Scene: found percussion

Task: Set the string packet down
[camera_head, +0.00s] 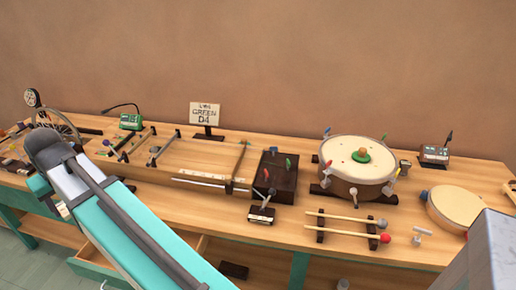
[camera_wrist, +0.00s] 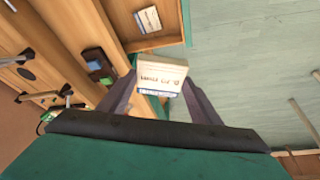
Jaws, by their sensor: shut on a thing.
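The string packet (camera_wrist: 160,75) is a flat cream packet with dark print and a blue edge. My gripper (camera_wrist: 160,84) is shut on it in the wrist view, with one dark finger on each side. The packet hangs clear, with part of an open wooden drawer and the green floor beyond it. A similar cream and blue packet (camera_wrist: 148,19) lies in the open drawer (camera_wrist: 117,18). In the head view my arm covers the gripper and the held packet.
An open drawer (camera_head: 196,247) shows under the bench top in the head view. A drum (camera_head: 341,151), a dark box (camera_head: 275,172), drumsticks (camera_head: 335,233) and a sign (camera_head: 205,113) stand on the bench. The floor (camera_wrist: 248,50) is open beside the drawer.

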